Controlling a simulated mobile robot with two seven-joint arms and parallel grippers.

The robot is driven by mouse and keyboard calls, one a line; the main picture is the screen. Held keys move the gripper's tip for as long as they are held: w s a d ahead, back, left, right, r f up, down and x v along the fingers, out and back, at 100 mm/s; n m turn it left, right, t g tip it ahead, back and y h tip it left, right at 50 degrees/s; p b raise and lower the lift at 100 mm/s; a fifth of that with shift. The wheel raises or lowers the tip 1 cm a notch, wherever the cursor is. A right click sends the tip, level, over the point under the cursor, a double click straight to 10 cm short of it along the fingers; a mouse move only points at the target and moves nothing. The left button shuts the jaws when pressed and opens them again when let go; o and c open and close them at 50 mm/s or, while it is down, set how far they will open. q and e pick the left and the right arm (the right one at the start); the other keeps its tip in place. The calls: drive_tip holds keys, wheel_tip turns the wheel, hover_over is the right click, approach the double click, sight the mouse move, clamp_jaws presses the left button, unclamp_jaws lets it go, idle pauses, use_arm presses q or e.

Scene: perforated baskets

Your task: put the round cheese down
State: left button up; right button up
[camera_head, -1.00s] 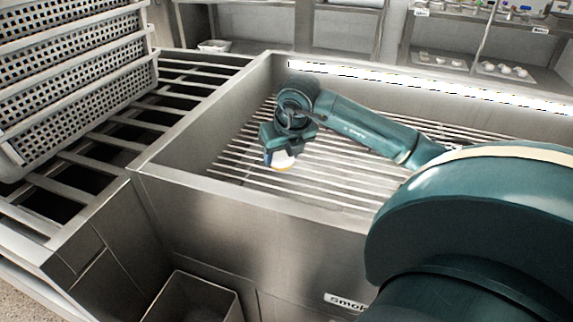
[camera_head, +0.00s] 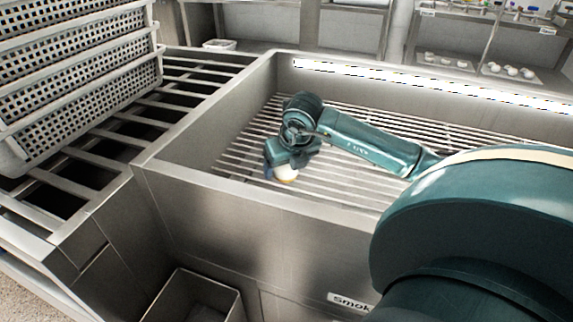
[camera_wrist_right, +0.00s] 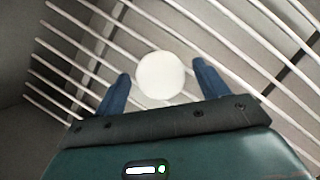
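The round cheese (camera_wrist_right: 161,76) is a pale disc between the two blue fingers of my right gripper (camera_wrist_right: 162,88) in the right wrist view. A narrow gap shows on each side of it, so the fingers look open around it. My left gripper is not in view.
The rack lies inside a deep steel box with a raised front wall (camera_head: 260,205). Stacked perforated baskets (camera_head: 80,75) stand at the left on a slatted steel frame. An open steel bin (camera_head: 195,297) is below in front. Bars around the gripper are clear.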

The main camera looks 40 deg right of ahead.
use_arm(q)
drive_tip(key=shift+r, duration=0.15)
use_arm(e)
drive_tip(key=shift+r, duration=0.1)
drive_tip(key=shift+r, duration=0.3)
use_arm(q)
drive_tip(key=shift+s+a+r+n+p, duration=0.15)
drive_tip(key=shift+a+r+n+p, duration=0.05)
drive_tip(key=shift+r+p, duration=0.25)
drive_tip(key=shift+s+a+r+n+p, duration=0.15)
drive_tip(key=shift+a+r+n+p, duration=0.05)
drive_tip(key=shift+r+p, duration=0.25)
use_arm(e)
drive_tip(key=v, duration=1.1)
drive_tip(key=shift+r, duration=0.25)
drive_tip(key=shift+s, duration=0.1)
